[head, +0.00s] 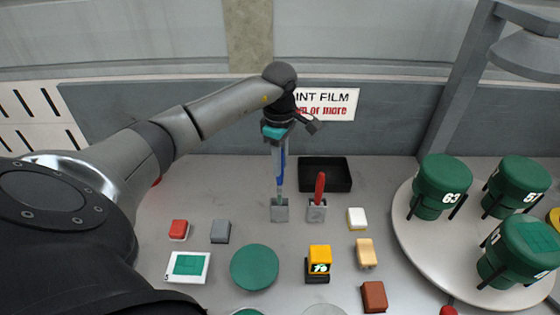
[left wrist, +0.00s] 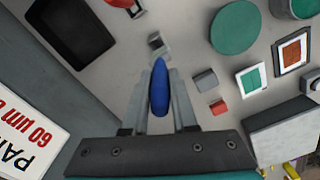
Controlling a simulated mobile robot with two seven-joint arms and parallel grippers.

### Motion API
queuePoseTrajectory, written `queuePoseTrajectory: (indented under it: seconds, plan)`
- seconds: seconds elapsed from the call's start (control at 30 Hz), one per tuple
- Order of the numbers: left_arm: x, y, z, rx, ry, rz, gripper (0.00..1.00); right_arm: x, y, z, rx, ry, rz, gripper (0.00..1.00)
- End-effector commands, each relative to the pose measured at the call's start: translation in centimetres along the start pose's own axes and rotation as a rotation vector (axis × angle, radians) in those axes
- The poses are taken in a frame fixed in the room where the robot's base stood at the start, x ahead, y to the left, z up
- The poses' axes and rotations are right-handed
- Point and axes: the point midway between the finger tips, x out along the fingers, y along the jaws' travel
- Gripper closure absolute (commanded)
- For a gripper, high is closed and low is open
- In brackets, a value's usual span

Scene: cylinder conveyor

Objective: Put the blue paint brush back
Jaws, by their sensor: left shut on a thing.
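The blue paint brush (head: 281,172) hangs upright from my left gripper (head: 280,147) in the head view. Its blue handle (left wrist: 160,88) shows between the two fingers in the left wrist view. My left gripper is shut on this handle. The brush's lower end is at a small grey holder (head: 280,211); I cannot tell whether it is inside it or just above. A red brush (head: 320,188) stands in a like holder (head: 317,212) just to the right. My right gripper is not in view.
A black tray (head: 340,187) lies behind the red brush. Small blocks, a green disc (head: 254,267) and a yellow device (head: 319,259) are in front. A round platform (head: 408,240) with green cylinders stands at right. A grey wall with a sign (head: 335,104) closes the back.

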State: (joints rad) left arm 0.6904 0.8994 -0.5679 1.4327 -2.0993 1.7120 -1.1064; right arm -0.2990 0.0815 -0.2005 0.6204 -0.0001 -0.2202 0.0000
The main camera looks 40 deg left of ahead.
Motion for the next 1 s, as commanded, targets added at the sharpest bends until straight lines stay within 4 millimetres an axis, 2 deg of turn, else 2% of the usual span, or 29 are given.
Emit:
queuePoseTrajectory:
  seconds: [0.37, 0.4, 0.63, 1.0]
  plan:
    - [0.85, 0.02, -0.03, -0.001, 0.0, 0.001, 1.0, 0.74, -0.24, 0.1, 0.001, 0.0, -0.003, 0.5]
    - [0.85, 0.01, -0.03, -0.001, 0.0, 0.0, 0.69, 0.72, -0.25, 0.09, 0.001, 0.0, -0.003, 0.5]
    - [0.84, 0.01, -0.03, -0.001, 0.0, 0.0, 0.44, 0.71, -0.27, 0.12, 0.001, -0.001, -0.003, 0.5]
    - [0.29, -0.01, 0.01, 0.0, 0.0, -0.001, 0.44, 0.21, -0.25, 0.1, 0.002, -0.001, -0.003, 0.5]
